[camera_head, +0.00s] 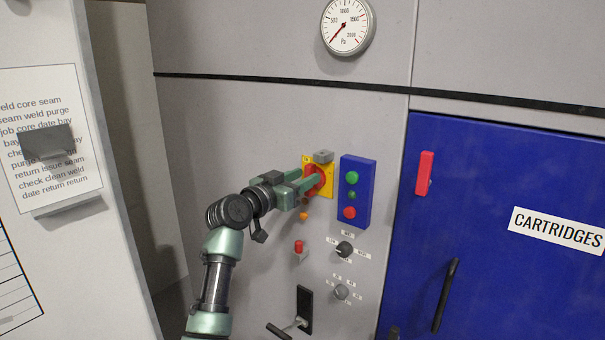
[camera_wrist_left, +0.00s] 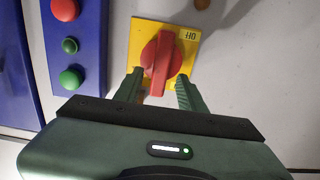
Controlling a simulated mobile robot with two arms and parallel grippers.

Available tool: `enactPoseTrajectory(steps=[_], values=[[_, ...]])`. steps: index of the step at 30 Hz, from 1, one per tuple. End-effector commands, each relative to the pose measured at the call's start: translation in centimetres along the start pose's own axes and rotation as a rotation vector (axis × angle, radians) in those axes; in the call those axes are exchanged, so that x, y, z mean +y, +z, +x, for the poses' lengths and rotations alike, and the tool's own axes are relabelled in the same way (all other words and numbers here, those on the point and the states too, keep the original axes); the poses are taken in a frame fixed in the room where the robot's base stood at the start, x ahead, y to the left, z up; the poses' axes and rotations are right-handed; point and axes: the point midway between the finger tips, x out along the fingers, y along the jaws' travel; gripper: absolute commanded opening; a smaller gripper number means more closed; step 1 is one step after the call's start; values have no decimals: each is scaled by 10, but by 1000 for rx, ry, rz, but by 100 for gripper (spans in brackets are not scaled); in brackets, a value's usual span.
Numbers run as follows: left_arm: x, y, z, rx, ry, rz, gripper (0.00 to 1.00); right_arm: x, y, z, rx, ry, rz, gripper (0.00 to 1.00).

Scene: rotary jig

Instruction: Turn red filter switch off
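The red rotary switch (camera_wrist_left: 162,62) sits on a yellow plate (camera_wrist_left: 139,35) fixed to the grey panel. In the left wrist view its handle runs nearly upright in the picture, and an upside-down "OFF" label is at the plate's upper right corner. In the head view, the switch and yellow plate (camera_head: 329,189) are partly hidden behind my left gripper (camera_head: 313,181). In the left wrist view my left gripper (camera_wrist_left: 160,76) is open, with one finger on each side of the handle's near end. Gaps show between the fingers and the handle. My right gripper is not in view.
A blue box (camera_head: 364,191) with green and red buttons is close to the right of the switch. Below are a small red button (camera_head: 298,247), a black knob (camera_head: 344,248) and a lever (camera_head: 303,310). A blue cartridges door (camera_head: 500,270) is at right.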

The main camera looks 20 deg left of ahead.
Motion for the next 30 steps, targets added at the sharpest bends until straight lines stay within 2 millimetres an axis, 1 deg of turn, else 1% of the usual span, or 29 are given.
enactPoseTrajectory(steps=[8, 9, 11, 12, 13, 19, 23, 30], values=[[0, 0, 3, 0, 0, 0, 40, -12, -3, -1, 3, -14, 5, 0], [0, 0, 3, 0, 0, 0, 34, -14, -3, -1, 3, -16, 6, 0], [0, 0, 3, 0, 0, 0, 18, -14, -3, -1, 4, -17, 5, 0], [0, 1, 3, 0, 0, 0, 7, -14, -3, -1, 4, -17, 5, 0], [0, 1, 3, 0, 0, 0, 0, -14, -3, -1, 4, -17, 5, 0], [0, 1, 2, -1, -1, 3, 0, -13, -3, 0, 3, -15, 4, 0], [0, 2, 2, -1, -1, 23, 0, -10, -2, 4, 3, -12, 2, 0], [1, 6, 2, -2, -1, 139, 0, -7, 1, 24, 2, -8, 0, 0]])
